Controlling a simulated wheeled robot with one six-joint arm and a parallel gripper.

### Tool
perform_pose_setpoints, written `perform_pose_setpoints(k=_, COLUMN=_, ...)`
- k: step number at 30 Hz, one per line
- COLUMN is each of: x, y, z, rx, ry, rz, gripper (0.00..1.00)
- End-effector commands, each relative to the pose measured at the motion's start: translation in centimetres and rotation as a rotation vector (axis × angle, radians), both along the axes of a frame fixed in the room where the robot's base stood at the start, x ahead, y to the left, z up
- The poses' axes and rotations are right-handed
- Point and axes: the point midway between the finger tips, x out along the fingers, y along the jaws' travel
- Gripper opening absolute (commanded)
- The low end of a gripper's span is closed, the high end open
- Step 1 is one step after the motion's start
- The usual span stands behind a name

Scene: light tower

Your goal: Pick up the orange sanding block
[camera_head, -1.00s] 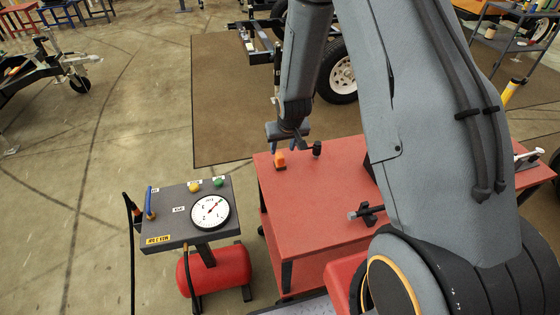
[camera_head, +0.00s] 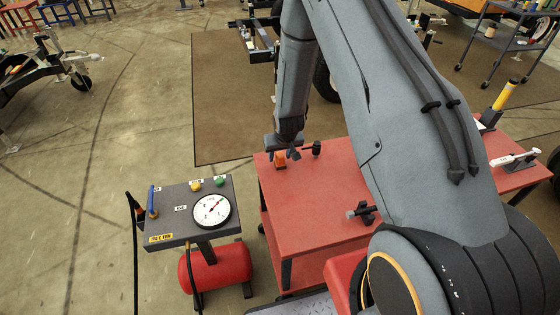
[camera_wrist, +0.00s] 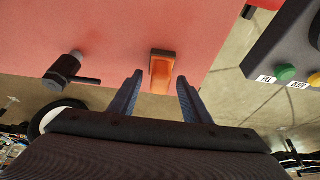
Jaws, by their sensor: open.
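The orange sanding block (camera_head: 280,160) sits on the red table (camera_head: 300,205) near its far left corner. In the wrist view the block (camera_wrist: 162,68) lies ahead of my gripper (camera_wrist: 160,88), in line with the gap between the two blue fingers. My gripper (camera_head: 288,152) is open and empty, just above the block in the head view. The fingers partly cover the block there. I cannot tell whether they touch it.
A dark fitting (camera_head: 312,149) stands close to the right of the block, and another (camera_head: 362,212) is nearer the front. A gauge panel (camera_head: 185,213) with a red tank (camera_head: 215,264) stands left of the table. The table's middle is clear.

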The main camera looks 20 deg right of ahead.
Motion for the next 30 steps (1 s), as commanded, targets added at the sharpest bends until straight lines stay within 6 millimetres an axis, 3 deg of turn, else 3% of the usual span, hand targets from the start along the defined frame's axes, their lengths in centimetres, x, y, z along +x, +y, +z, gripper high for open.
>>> perform_pose_setpoints(k=1, x=0.0, y=0.0, z=0.0, rx=0.0, ry=0.0, rz=0.0, gripper=0.4)
perform_pose_setpoints(k=8, x=0.0, y=0.0, z=0.0, rx=0.0, ry=0.0, rz=0.0, gripper=0.02)
perform_pose_setpoints(k=9, x=0.0, y=0.0, z=0.0, rx=0.0, ry=0.0, rz=0.0, gripper=0.0)
perform_pose_setpoints(k=20, x=0.0, y=0.0, z=0.5, rx=0.0, ry=-0.001, rz=0.0, gripper=0.0)
perform_pose_setpoints(k=30, x=0.1, y=0.0, z=4.6, rx=0.0, ry=-0.003, rz=0.0, gripper=0.0)
